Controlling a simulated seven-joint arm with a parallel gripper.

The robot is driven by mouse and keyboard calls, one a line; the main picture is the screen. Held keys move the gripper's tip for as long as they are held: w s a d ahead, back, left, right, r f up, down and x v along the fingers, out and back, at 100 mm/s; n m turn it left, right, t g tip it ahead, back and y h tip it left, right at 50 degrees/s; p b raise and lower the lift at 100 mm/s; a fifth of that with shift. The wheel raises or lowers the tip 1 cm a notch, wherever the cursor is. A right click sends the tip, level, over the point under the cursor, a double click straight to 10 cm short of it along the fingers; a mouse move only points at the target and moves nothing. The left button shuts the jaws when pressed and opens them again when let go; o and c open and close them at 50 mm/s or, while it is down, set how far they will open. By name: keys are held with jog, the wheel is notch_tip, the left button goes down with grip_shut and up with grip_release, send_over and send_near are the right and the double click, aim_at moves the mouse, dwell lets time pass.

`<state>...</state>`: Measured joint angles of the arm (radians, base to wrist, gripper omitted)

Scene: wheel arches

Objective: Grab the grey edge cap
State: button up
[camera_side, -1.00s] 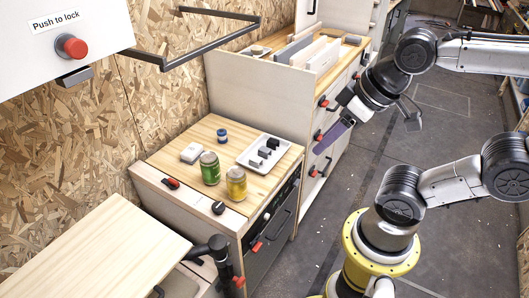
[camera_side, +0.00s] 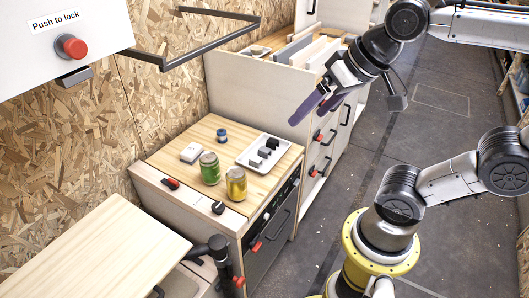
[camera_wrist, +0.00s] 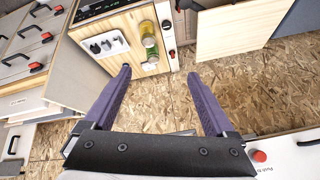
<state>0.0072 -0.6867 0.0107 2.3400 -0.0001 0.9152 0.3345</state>
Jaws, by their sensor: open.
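Several small grey to black caps (camera_side: 264,152) stand in a white tray on the wooden counter. They also show in the wrist view (camera_wrist: 106,46), upper left. They are too small for me to tell surely which one is the grey edge cap. My gripper (camera_side: 307,117) has two long purple fingers, spread wide with nothing between them. It hangs in the air above and to the right of the tray in the side view, clear of the counter. In the wrist view my gripper (camera_wrist: 159,74) has its fingertips below the tray, the left one nearer to it.
The white tray (camera_side: 243,160) lies on the counter (camera_side: 222,134). A green jar (camera_side: 210,170) and a yellow jar (camera_side: 236,184) stand in front of it. A blue spool (camera_side: 221,135) and a white block (camera_side: 191,152) are to its left. A taller cabinet with upright boards rises behind.

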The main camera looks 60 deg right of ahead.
jog(key=w+d+r+m, duration=0.2)
jog(key=w+r+m, duration=0.15)
jog(key=w, duration=0.45)
jog(key=w+d+f+m+g, duration=0.25)
jog(key=w+d+m, duration=0.35)
jog(key=w, duration=0.7)
jog(key=m+g, duration=0.4)
jog(key=m, duration=0.1)
send_over(265, 148)
jog(key=a, duration=0.1)
jog(key=shift+n, duration=0.25)
jog(key=f, duration=3.4)
jog(key=shift+s+a+f, duration=0.15)
jog(key=shift+s+f, duration=0.05)
jog(key=shift+s, duration=0.1)
jog(key=shift+f, duration=0.65)
jog(key=shift+w+d+f, duration=0.1)
jog(key=shift+d+f, duration=0.1)
jog(key=shift+f, duration=0.7)
jog(key=shift+w+d+f, duration=0.1)
jog(key=shift+d+f, duration=0.15)
jog(key=shift+f, duration=0.6)
jog(key=shift+w+d+f, duration=0.1)
jog(key=shift+d+f, duration=0.1)
jog(key=shift+f, duration=0.7)
